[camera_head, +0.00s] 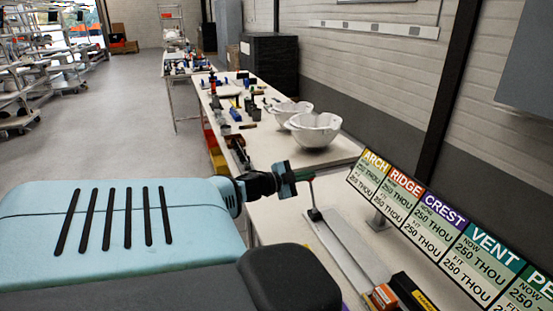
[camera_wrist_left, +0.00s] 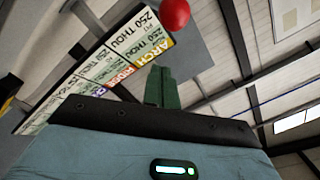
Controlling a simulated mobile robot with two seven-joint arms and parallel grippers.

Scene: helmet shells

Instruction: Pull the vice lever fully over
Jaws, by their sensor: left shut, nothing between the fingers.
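My left gripper (camera_head: 287,179) reaches over the table from the left in the head view. Its green fingers show in the left wrist view (camera_wrist_left: 162,87), pressed together with nothing between them. Just right of the gripper, the lever (camera_head: 313,194) stands nearly upright, with a reddish top close to the fingers; I cannot tell whether they touch. Its foot is at the far end of a long grey rail (camera_head: 345,245), which seems to belong to the vice. A red ball (camera_wrist_left: 174,14) shows beyond the fingertips in the left wrist view. My right gripper is not in view.
A sign board (camera_head: 440,225) with coloured headings stands along the table's right side, close to the rail. An orange and black item (camera_head: 384,296) lies near the rail's front end.

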